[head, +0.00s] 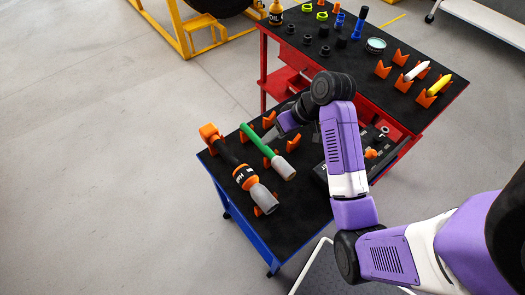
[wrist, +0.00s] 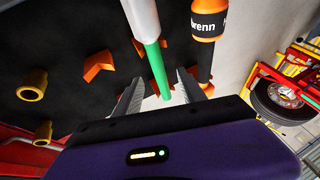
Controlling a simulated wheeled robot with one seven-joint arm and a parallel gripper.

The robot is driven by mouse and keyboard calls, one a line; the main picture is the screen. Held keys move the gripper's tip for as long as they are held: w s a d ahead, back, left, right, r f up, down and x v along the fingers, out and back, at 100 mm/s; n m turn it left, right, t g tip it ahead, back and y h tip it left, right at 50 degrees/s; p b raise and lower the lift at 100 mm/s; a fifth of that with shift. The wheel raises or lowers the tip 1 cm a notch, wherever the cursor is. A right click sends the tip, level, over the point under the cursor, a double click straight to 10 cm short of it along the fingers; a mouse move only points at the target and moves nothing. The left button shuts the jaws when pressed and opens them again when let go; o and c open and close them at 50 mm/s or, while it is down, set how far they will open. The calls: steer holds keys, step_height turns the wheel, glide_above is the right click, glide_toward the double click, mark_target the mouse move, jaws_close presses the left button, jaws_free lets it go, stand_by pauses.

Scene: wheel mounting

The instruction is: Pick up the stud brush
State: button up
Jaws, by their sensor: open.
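The stud brush (head: 258,143), with a green handle and a pale grey end, lies across orange rests on the black top of the blue cart. In the wrist view the brush (wrist: 157,65) runs between the two fingers of my gripper (wrist: 160,92), its pale end pointing away. My gripper is open, with one finger on each side of the green handle. I cannot tell whether either finger touches it. In the head view my gripper (head: 272,134) is beside the handle, partly hidden by my wrist.
An orange and black tool (head: 244,176) lies left of the brush, close to one finger in the wrist view (wrist: 206,30). Orange rests (wrist: 97,66) stand nearby. A red cart (head: 440,101) with sockets and markers stands behind. The floor at left is clear.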

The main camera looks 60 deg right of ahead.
mark_target(265, 149)
steer(key=shift+d+x, duration=0.15)
steer(key=shift+x, duration=1.8)
steer(key=shift+d+x, duration=0.15)
steer(key=shift+x, duration=1.75)
jaws_close()
